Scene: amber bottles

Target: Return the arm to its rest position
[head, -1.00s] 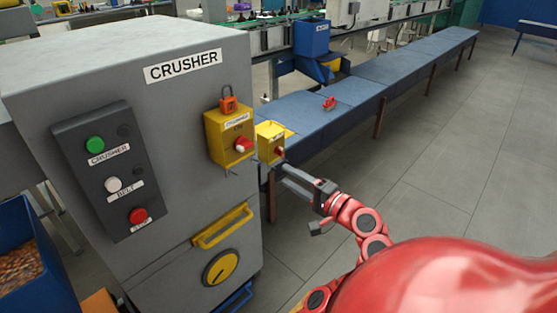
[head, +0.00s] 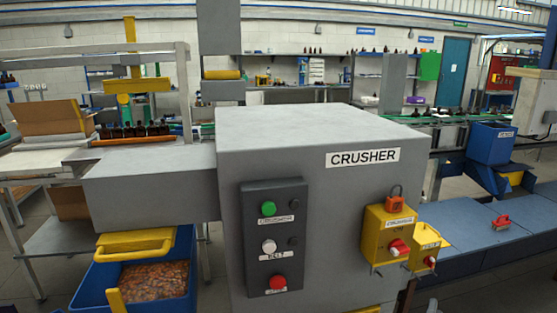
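Neither of my grippers shows clearly in the head view. The grey crusher cabinet (head: 330,180) stands in front of me, with a dark button panel (head: 274,236) carrying a green, a white and a red button.
A blue bin (head: 180,300) of brown fragments stands at the lower left. A blue-topped bench (head: 465,232) runs right, with a red object (head: 501,222) on it. A blue hopper (head: 491,145) stands behind. Amber bottles (head: 135,130) stand at the left.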

